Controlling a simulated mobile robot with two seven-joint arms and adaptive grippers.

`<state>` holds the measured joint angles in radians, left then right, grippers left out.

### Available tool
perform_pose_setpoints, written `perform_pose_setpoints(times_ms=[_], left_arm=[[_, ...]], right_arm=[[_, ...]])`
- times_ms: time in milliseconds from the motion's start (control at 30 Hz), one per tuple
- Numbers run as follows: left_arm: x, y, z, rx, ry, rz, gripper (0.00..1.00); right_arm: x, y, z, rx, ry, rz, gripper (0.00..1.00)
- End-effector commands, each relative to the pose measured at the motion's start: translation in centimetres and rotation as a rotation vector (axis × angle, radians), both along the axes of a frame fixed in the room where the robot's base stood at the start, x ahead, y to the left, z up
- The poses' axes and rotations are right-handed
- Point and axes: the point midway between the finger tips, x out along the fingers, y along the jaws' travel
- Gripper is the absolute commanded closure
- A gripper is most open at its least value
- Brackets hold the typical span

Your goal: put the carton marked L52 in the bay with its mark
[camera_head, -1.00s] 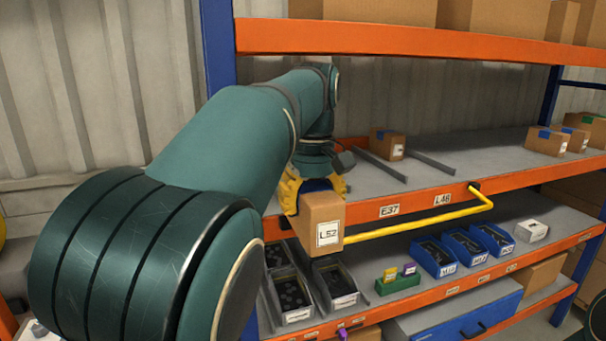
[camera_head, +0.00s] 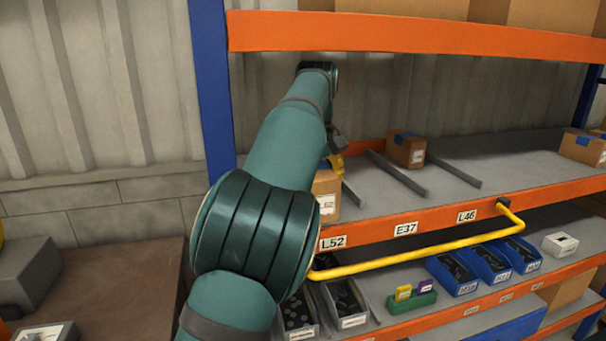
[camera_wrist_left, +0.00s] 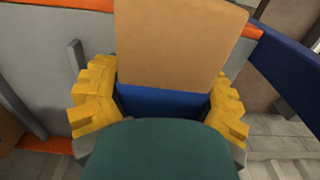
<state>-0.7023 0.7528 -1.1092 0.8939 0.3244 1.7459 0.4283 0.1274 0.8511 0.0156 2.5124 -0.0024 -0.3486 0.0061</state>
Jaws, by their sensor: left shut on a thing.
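The brown carton (camera_head: 327,195) is partly hidden behind my left arm in the head view; its white label shows but is too small to read now. It is at the left end of the middle shelf, above the L52 mark (camera_head: 332,242) on the orange beam. I cannot tell whether it rests on the shelf. My left gripper (camera_wrist_left: 160,100) is shut on the carton, which also shows in the left wrist view (camera_wrist_left: 180,45), between the yellow fingers. In the head view only a bit of yellow finger shows. My right gripper is out of view.
A divider (camera_head: 397,173) and another farther right (camera_head: 447,170) stand on the shelf, with a taped carton (camera_head: 407,150) between them. A yellow rail (camera_head: 430,248) juts out in front of the beam. Blue bins (camera_head: 490,262) stand below. A blue post (camera_head: 210,90) bounds the left.

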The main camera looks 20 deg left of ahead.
Motion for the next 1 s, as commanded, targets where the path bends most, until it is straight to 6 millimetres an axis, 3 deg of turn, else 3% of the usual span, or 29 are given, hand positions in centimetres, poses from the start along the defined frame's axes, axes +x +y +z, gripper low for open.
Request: perform_pose_setpoints(times_ms=[300,567,767,1000], left_arm=[[4.9,3.4,0.4,0.004,0.000,0.004,0.80],[7.2,4.9,0.4,0.001,0.000,0.001,0.80],[7.5,5.1,-0.3,0.000,-0.001,-0.001,0.80],[7.5,5.0,-3.0,0.000,0.000,0.000,0.80]], right_arm=[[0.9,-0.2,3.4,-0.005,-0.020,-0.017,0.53],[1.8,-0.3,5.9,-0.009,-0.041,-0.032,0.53],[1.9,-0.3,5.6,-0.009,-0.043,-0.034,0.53],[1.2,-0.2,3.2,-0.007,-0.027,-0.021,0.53]])
